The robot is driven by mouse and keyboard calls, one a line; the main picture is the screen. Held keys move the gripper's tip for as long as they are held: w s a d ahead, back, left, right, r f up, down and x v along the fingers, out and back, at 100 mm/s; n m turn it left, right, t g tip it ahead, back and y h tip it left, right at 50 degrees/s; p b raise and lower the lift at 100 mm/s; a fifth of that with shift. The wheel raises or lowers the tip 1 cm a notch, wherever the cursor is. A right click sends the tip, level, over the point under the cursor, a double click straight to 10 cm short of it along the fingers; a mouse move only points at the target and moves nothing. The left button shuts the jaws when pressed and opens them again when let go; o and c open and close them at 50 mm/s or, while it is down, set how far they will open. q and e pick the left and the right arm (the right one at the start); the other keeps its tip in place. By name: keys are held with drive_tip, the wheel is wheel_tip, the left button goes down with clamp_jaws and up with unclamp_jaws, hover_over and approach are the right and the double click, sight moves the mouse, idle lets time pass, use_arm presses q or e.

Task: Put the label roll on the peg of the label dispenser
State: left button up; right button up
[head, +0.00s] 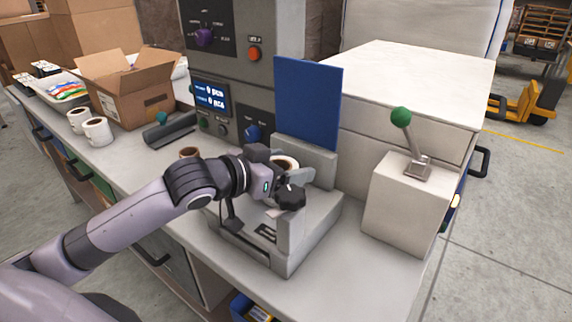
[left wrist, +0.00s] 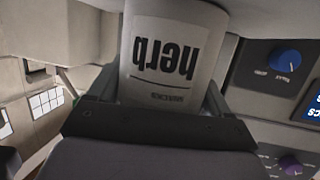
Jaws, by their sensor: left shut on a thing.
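My left gripper (head: 290,181) is shut on a white label roll (head: 285,162). In the left wrist view the roll (left wrist: 178,50) fills the space between the fingers and shows the printed word "herb" upside down. In the head view only the roll's top shows behind the gripper. The gripper holds it above or within the grey label dispenser (head: 318,215), a stepped unit on the counter with a blue panel at its back. The peg is hidden, so I cannot tell whether the roll is around it. My right gripper is not in view.
White rolls (head: 97,130) stand on the counter at left, near an open cardboard box (head: 130,85). Another brown-cored roll (head: 189,152) is partly behind my left arm. A beige box with a green-knobbed lever (head: 401,117) stands right of the dispenser. The front right counter (head: 365,285) is clear.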

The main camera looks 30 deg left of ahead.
use_arm(q)
drive_tip(key=o, duration=1.1)
drive_tip(key=shift+r, duration=0.1)
